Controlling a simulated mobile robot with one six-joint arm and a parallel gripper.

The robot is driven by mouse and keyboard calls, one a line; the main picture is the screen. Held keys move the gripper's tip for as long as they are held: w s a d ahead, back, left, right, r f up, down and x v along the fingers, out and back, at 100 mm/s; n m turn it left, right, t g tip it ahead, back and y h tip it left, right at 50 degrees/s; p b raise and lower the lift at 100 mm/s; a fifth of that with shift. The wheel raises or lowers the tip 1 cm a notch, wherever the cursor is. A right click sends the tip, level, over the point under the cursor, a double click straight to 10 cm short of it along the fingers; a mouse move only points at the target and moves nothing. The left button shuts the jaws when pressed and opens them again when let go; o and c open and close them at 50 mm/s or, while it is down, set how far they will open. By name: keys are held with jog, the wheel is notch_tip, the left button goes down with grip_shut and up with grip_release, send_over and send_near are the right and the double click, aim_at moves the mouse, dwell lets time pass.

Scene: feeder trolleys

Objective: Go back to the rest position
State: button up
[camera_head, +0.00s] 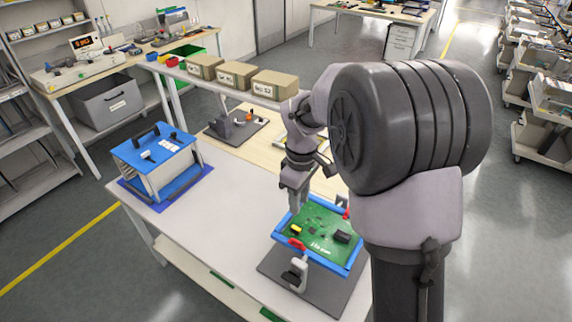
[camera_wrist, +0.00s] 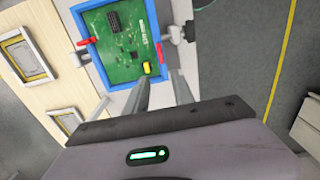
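My gripper (camera_head: 295,203) hangs over the white bench, at the upper left edge of the green circuit board in the head view. In the wrist view its two fingers (camera_wrist: 158,88) stand apart with nothing between them, so it is open and empty. The green circuit board (camera_head: 318,229) lies in a blue frame (camera_head: 347,261) on a dark grey plate (camera_head: 322,290). The board carries a yellow part and black parts. Red clamp tips sit at the frame's edge. The board also shows in the wrist view (camera_wrist: 119,45), beyond the fingers.
A blue-topped fixture (camera_head: 155,146) stands on a blue mat at the bench's left. Several cardboard boxes (camera_head: 238,75) line a raised shelf behind. A dark tray (camera_head: 236,126) lies on the wooden surface. Free bench lies between fixture and board. Trolleys (camera_head: 548,110) stand at right.

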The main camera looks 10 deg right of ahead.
jog(key=s+a+f+m+t+y+b, duration=0.1)
jog(key=s+a+m+t+b, duration=0.1)
jog(key=s+m+b, duration=0.4)
jog(key=s+a+m+t+y+b, duration=0.1)
jog(key=s+m+b, duration=0.6)
jog(key=s, duration=1)
jog(key=a+t+b, duration=0.1)
jog(key=t+b, duration=0.1)
jog(key=shift+a+f+m+t+b, duration=0.2)
jog(key=shift+f+m+t+b, duration=0.1)
jog(key=shift+f+t+b, duration=0.1)
jog(key=shift+s, duration=0.1)
